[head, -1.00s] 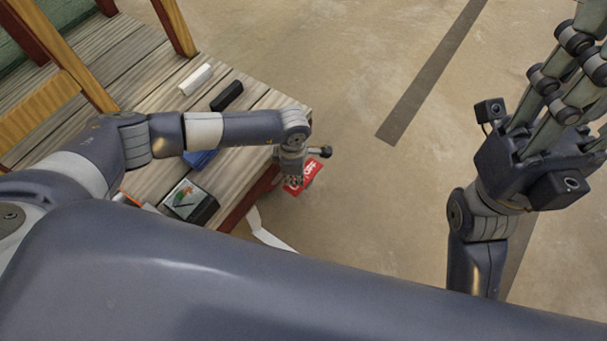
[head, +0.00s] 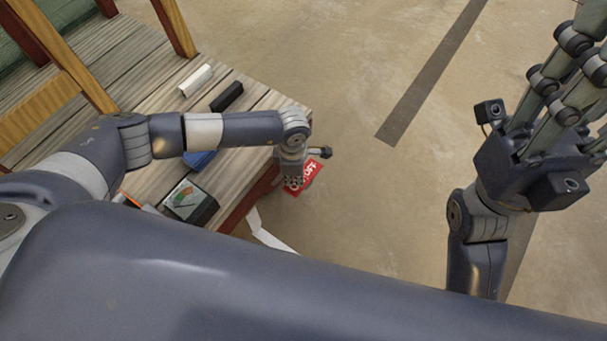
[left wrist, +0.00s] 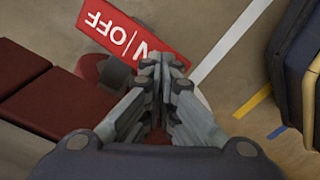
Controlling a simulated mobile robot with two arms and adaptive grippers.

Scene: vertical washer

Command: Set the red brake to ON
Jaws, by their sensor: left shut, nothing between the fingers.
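A red plate with white ON|OFF lettering (head: 305,176) shows beside the table's corner in the head view. In the left wrist view the same plate (left wrist: 128,30) is upside down, with OFF clear and the ON end partly covered by my fingers. A dark red rounded part (left wrist: 108,72) shows beneath the plate; I cannot tell which part is the brake's moving piece. My left gripper (head: 294,184) is shut and empty, its tips (left wrist: 160,62) over the plate's ON end; contact cannot be told. My right gripper (head: 575,70) is raised far right, fingers apart, tips cut off by the frame.
Open floor (head: 370,195) lies right of the table. A white strip (head: 268,234) shows below the plate.

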